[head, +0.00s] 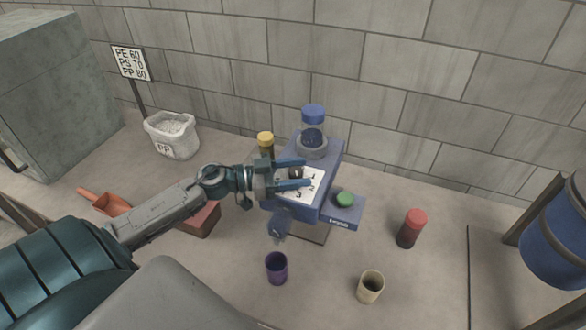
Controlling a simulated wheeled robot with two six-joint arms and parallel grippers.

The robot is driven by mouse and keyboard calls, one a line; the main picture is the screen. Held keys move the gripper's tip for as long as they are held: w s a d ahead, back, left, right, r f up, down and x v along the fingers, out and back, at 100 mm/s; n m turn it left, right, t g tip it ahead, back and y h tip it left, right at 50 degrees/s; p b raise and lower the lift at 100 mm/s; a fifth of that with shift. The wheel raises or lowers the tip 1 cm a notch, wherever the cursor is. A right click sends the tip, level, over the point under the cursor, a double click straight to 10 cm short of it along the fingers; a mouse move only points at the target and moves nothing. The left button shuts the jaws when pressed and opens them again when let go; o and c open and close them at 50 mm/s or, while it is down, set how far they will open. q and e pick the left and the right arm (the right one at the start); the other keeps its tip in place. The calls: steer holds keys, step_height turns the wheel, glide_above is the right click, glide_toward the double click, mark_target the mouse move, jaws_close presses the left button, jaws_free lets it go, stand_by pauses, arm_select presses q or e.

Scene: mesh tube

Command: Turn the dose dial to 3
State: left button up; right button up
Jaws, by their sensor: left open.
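The dose dial (296,173) is a small dark knob on a white numbered plate (289,192) on the sloping face of a blue machine (334,160). Several numerals show on the plate, but the knob's setting is too small to read. My left gripper (306,172) comes in from the left over the plate. Its two blue fingers are apart, one on the far side of the knob and one on the near side. I cannot tell whether they touch it. The gripper covers part of the plate. My right gripper is not in view.
A green button (345,199) sits on the machine's side box. A purple cup (276,268), a cream cup (370,287) and a red-capped jar (410,229) stand in front. A yellow-capped bottle (265,144) stands behind my gripper. A white sack (172,136) is at the back left.

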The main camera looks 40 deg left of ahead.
arm_select(q)
steer(key=shift+b+v, duration=0.4)
steer(key=shift+v, duration=0.85)
steer(key=shift+p+v, duration=0.6)
steer(key=shift+v, duration=0.85)
steer(key=shift+p+v, duration=1.85)
steer(key=shift+v, duration=0.85)
steer(key=shift+s, duration=0.15)
